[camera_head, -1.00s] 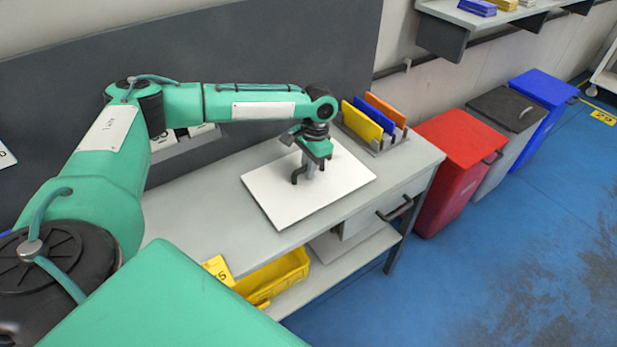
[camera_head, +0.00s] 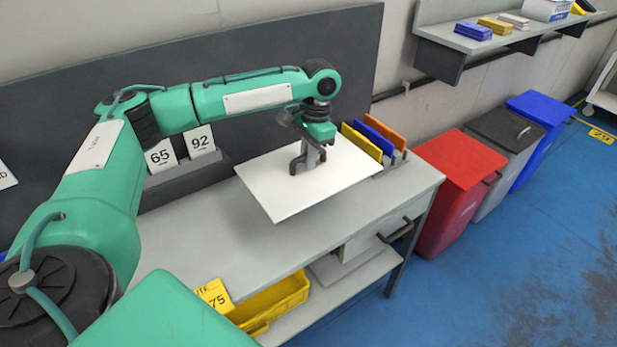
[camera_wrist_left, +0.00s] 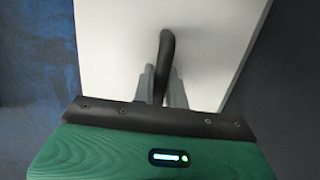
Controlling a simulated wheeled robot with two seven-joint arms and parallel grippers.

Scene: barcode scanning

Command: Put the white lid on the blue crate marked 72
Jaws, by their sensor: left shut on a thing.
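The white lid (camera_head: 268,197) is a flat rectangular panel, held above the grey workbench in the head view. My left gripper (camera_head: 302,167) is shut on the lid's dark handle, with the arm coming in from the left. In the left wrist view the lid (camera_wrist_left: 205,35) fills the middle, and its dark curved handle (camera_wrist_left: 166,50) stands between the fingers of the left gripper (camera_wrist_left: 162,85). My right gripper is not in view. No blue crate marked 72 can be made out.
The grey workbench (camera_head: 200,250) has a rack of yellow, blue and orange panels (camera_head: 375,140) at its right end. Number cards 65 and 92 (camera_head: 200,140) stand at the back. A yellow crate (camera_head: 275,300) sits below. Red (camera_head: 455,180), grey (camera_head: 500,150) and blue bins (camera_head: 540,115) stand right.

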